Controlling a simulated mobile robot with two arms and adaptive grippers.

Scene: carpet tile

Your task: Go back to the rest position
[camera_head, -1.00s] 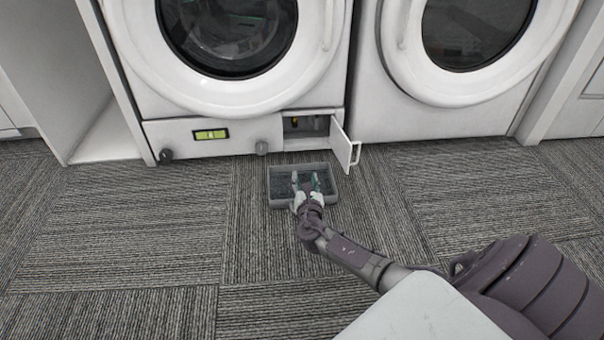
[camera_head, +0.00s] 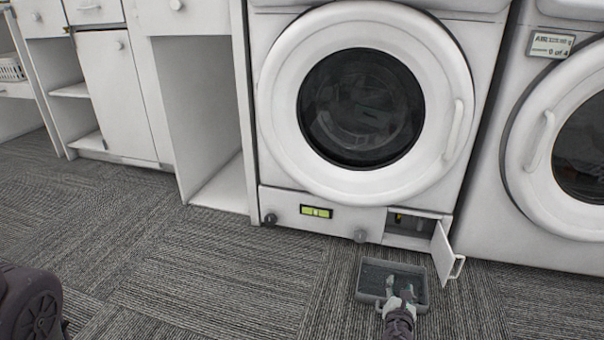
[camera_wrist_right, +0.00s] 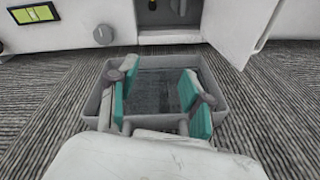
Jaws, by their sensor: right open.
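My right gripper (camera_head: 399,290) is at the lower right of the head view, over the near part of a grey tray on the carpet. In the right wrist view its two teal-padded fingers (camera_wrist_right: 156,98) are apart with nothing between them. The shallow grey tray (camera_head: 366,268) lies in front of the washing machine's open lower hatch; its rim also shows in the right wrist view (camera_wrist_right: 160,61). I cannot tell whether the fingers touch the tray. My left gripper is not in view; only a dark part of my own body shows at the lower left edge.
The washing machine (camera_head: 280,200) has its round door shut. Its small hatch door (camera_head: 443,250) stands open to the right, close to the tray. A second machine (camera_head: 500,220) is at right. White cabinets (camera_head: 115,90) stand at left. Carpet (camera_head: 200,270) at left is clear.

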